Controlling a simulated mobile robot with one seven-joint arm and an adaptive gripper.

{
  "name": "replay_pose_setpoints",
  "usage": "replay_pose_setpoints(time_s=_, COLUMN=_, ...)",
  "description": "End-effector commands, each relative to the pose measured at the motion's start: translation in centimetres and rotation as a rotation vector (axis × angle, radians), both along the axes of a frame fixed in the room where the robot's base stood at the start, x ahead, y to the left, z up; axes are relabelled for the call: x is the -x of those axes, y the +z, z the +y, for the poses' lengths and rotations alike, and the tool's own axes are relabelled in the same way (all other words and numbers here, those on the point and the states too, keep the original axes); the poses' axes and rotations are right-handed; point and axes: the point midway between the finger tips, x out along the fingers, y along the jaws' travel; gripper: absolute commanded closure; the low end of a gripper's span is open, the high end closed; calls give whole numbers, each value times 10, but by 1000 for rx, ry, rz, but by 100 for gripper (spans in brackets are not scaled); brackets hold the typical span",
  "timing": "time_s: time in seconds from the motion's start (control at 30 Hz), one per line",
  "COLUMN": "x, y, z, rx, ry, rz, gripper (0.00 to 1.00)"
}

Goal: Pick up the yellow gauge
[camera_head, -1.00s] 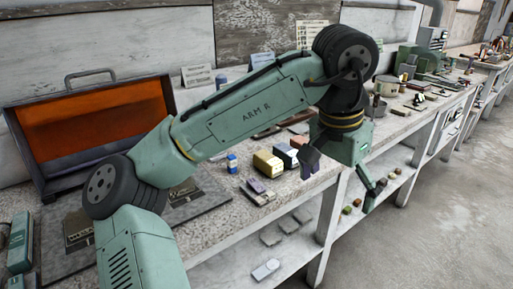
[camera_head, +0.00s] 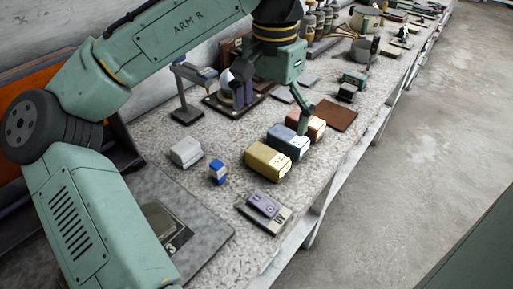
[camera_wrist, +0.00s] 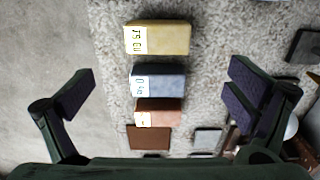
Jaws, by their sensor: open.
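The yellow gauge (camera_head: 268,160) is a boxy block lying on the speckled bench, nearest of a row of three blocks. A grey-blue block (camera_head: 288,142) and an orange-brown block (camera_head: 306,124) lie beyond it. In the wrist view the yellow gauge (camera_wrist: 158,38) shows whole at the top, with a pale label on its left end. My gripper (camera_head: 272,98) is open and empty above the far part of the row. In the wrist view its spread fingers (camera_wrist: 160,90) straddle the picture's middle, nearer the grey-blue block (camera_wrist: 158,82) than the yellow gauge.
A small blue-and-white block (camera_head: 217,172) and a pale grey block (camera_head: 185,151) lie left of the yellow gauge. A purple-grey device (camera_head: 264,206) lies nearer the front. A brown plate (camera_head: 336,115) is beyond the row. The bench edge drops to the floor at right.

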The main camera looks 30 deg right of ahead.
Motion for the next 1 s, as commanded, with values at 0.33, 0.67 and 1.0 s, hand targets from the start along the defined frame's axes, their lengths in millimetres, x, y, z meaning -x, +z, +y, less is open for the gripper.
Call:
replay_pose_setpoints(time_s=0.33, x=0, y=-48, z=1, rx=-2, ry=0, rz=2, gripper=2)
replay_pose_setpoints(time_s=0.67, x=4, y=-85, z=9, rx=-3, ry=1, rz=2, gripper=2)
replay_pose_setpoints(time_s=1.0, x=4, y=-104, z=8, rx=0, ry=0, rz=1, gripper=2)
